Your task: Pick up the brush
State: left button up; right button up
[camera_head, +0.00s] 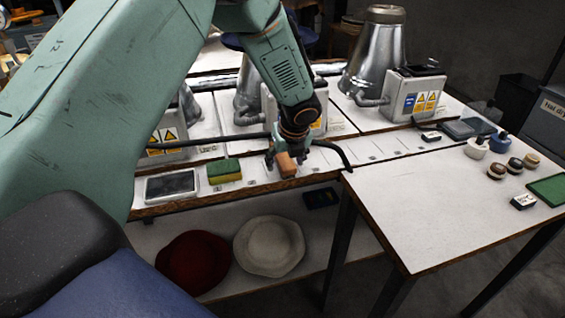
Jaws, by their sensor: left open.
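A small brown, wooden-looking piece (287,165), which seems to be the brush, is at the front edge of the workbench. Its shape is partly covered by my left gripper (284,153), so I cannot tell its full outline. My left gripper points down over it from above, open, with its fingers close around or beside it. I cannot tell whether they touch it. My right gripper is not in view.
A green and yellow sponge (224,172) and a dark-topped tray (171,186) lie left of the gripper. Metal cones (375,55) with control boxes stand behind. Bottles (476,148) and round items stand right. Hats (269,246) lie on the lower shelf.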

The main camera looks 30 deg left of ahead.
aim_at(285, 160)
pick_arm(q)
jog(key=shift+w+f, duration=0.1)
jog(key=shift+f, duration=0.1)
jog(key=shift+a, duration=0.15)
jog(key=shift+c, duration=0.2)
jog(key=c, duration=1.3)
jog(key=shift+o, duration=0.2)
jog(key=shift+r, duration=0.1)
notch_tip(285, 160, up, 18)
jog(key=p, duration=0.5)
jog(key=shift+n, duration=0.3)
